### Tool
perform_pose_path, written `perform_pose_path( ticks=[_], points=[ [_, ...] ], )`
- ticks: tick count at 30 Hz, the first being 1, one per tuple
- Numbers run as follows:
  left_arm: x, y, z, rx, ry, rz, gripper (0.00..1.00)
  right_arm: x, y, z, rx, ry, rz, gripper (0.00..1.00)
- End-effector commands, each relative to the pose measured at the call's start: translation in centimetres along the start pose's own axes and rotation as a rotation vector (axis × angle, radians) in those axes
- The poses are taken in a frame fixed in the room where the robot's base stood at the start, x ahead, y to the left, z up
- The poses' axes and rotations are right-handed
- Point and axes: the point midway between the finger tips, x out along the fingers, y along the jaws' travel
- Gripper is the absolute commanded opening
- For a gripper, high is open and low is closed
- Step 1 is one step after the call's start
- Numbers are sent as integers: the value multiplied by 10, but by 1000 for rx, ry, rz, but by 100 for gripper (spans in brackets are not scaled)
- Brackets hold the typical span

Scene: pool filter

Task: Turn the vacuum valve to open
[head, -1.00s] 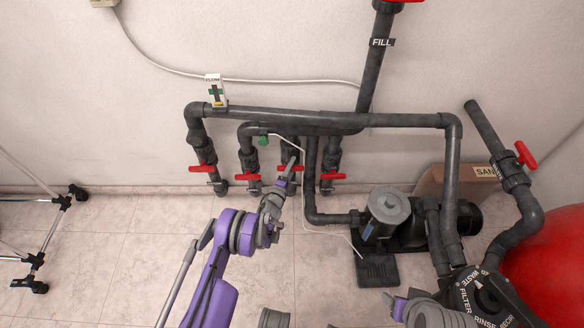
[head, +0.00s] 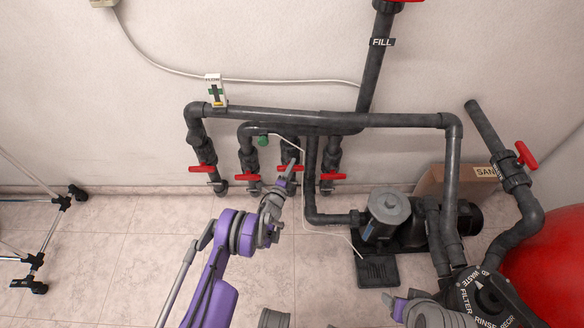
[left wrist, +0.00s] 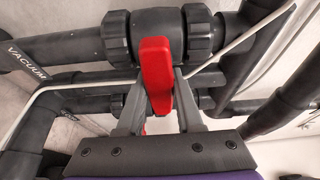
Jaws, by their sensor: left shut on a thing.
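The vacuum valve's red handle (left wrist: 155,75) shows in the left wrist view, between the two fingers of my left gripper (left wrist: 160,100). The fingers are shut on it, one on each side. The handle lies crosswise to its dark grey valve body (left wrist: 158,20). A VACUUM label (left wrist: 27,62) is on a pipe at the left of that view. In the head view my left gripper (head: 288,172) is at the third valve in the row and partly hides it. My right gripper (head: 392,300) is low in the head view, away from the valves; its jaws are unclear.
Other red-handled valves (head: 202,169) (head: 248,177) (head: 332,176) stand close on both sides. A pump (head: 388,208), multiport valve (head: 485,298) and red tank (head: 555,262) are at right. A thin white cable (head: 300,150) passes nearby.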

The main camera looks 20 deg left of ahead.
Motion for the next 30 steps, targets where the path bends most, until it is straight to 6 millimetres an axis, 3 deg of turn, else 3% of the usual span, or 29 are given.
perform_pose_path(
  ticks=[11,21,30],
  points=[
    [0,3,0,-196,0,-80,0,29,0,9,0,-10,0,65],
    [0,1,0,-492,1,-203,0,65,0,18,0,-20,0,65],
    [-1,-2,1,-755,2,-313,0,83,0,22,0,-21,0,65]
  ],
)
